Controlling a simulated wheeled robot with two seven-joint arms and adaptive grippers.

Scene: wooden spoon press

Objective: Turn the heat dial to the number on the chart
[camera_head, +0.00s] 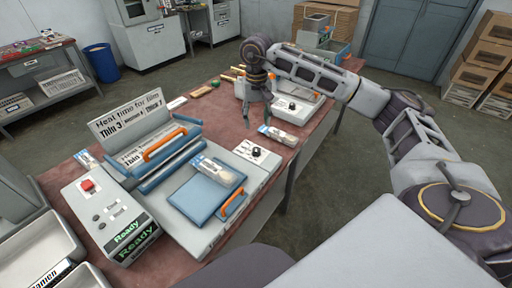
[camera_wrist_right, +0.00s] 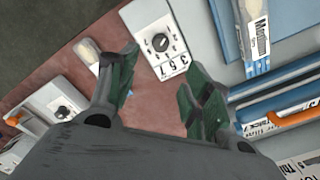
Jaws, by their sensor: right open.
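The heat dial (camera_head: 256,152) is a black knob on a pale panel at the right end of the blue press. It also shows in the right wrist view (camera_wrist_right: 160,42), with printed numbers 3, 5, 7 beside it; its exact setting is too small to read. The chart (camera_head: 128,116) stands behind the press, headed "Heat time for film", with "Thin 3", a middle entry I cannot read clearly and "Thick 7". My right gripper (camera_head: 258,115) is open and empty, above the table beyond the dial and apart from it. My left gripper is not in view.
A clear packet (camera_head: 217,171) lies on the blue press plate (camera_head: 203,194). Another packet (camera_head: 278,137) lies near the dial. A second pale machine (camera_head: 300,108) with a black knob stands beyond my gripper. A control box (camera_head: 104,215) shows green "Ready".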

